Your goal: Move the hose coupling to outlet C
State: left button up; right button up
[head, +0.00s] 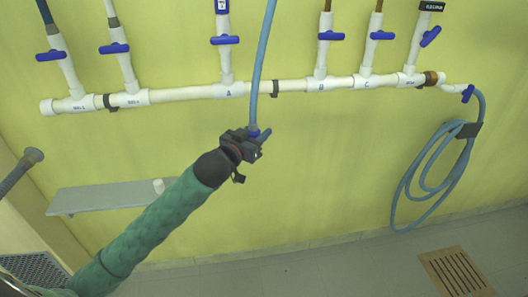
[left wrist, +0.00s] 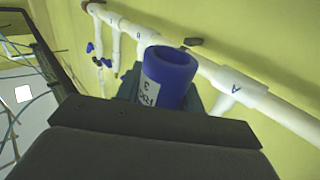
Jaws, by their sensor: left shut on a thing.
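My left gripper (head: 254,143) is shut on the blue hose coupling (head: 265,132), in front of the wall below the white pipe. In the left wrist view the coupling (left wrist: 167,78) is a blue open-ended cylinder with a pale printed label. A light blue hose (head: 260,70) runs from the gripper up out of the head view, passing in front of the pipe. Outlet C (head: 366,78) is a white branch on the right part of the pipe, with a blue valve handle (head: 382,35) and a brownish top end. The coupling is apart from it. My right gripper is not in view.
The white pipe (head: 185,93) also carries outlet A (head: 228,88), outlet B (head: 320,82) and other valved branches. A coiled blue hose (head: 425,180) hangs at right. A grey shelf (head: 110,196) is at lower left. The wall between coupling and coil is clear.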

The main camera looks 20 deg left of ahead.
pick_arm(q)
jog(key=a+r+m+g+h, duration=0.2)
jog(key=a+r, duration=0.3)
jog(key=r, duration=0.9)
jog(key=w+a+r+m+g+h, duration=0.1)
jog(key=a+r+h, duration=0.4)
jog(key=r, duration=1)
jog(key=w+a+r+m+g+h, duration=0.1)
jog(key=a+r+m+g+h, duration=0.2)
jog(key=r, duration=1.1)
jog(key=a+m, duration=0.2)
jog(key=a, duration=0.1)
jog(key=shift+w+a+r+g, duration=0.2)
jog(key=shift+a+g, duration=0.15)
jog(key=shift+g, duration=0.05)
